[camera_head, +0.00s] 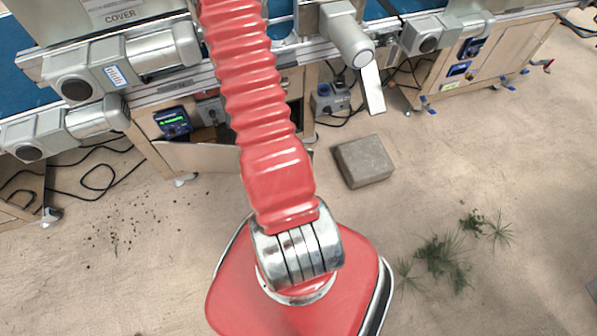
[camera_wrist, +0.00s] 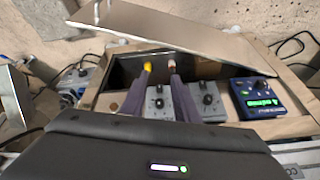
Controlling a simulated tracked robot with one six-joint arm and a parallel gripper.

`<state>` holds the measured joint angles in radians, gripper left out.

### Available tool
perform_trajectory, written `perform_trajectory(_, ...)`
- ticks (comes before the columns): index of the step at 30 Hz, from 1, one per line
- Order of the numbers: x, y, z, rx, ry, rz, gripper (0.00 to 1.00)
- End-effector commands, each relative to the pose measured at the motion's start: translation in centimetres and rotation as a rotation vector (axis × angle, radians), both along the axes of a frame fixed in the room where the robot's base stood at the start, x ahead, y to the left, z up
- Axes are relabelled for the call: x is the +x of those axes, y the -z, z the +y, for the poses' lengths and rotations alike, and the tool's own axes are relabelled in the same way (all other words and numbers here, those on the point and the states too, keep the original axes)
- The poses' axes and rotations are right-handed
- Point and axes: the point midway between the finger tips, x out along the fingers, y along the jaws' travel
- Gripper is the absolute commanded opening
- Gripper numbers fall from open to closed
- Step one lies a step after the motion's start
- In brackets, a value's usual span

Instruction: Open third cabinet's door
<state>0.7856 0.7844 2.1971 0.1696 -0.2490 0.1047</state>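A wooden cabinet (camera_head: 150,140) under the conveyor has its beige door (camera_head: 200,157) swung outward. In the wrist view this door (camera_wrist: 185,35) slants across the top, and the dark cabinet opening (camera_wrist: 125,68) shows below it. My gripper (camera_wrist: 160,66) has two dark fingers with a gap between the tips and nothing seen held. The fingers overlap the opening, near the door's inner side; I cannot tell whether they touch it. In the head view my red arm hides the gripper and part of the cabinet.
Another cabinet (camera_head: 490,60) stands at the right, with a third partly visible at the left edge (camera_head: 15,205). A grey block (camera_head: 363,160) lies on the floor. Cables run nearby. Plants (camera_head: 440,255) lie at the right. A blue display unit (camera_wrist: 258,97) sits on the cabinet.

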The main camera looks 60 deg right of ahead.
Motion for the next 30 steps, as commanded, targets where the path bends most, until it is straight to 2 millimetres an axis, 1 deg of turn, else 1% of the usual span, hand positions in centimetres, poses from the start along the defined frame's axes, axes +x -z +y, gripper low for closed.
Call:
perform_trajectory(1,-1.3,1.7,-0.4,0.004,0.028,0.009,0.28)
perform_trajectory(5,-3.9,5.2,-1.5,0.002,0.089,0.018,0.28)
perform_trajectory(9,-7.1,9.0,-2.1,0.0,0.157,0.032,0.28)
perform_trajectory(15,-11.9,14.2,-2.2,-0.005,0.249,0.051,0.28)
perform_trajectory(18,-14.0,16.3,-1.9,-0.008,0.287,0.061,0.28)
perform_trajectory(21,-15.5,17.7,-1.7,-0.012,0.315,0.066,0.28)
perform_trajectory(24,-16.3,18.5,-1.5,-0.015,0.329,0.069,0.28)
perform_trajectory(30,-16.5,18.6,-1.5,-0.016,0.333,0.069,0.28)
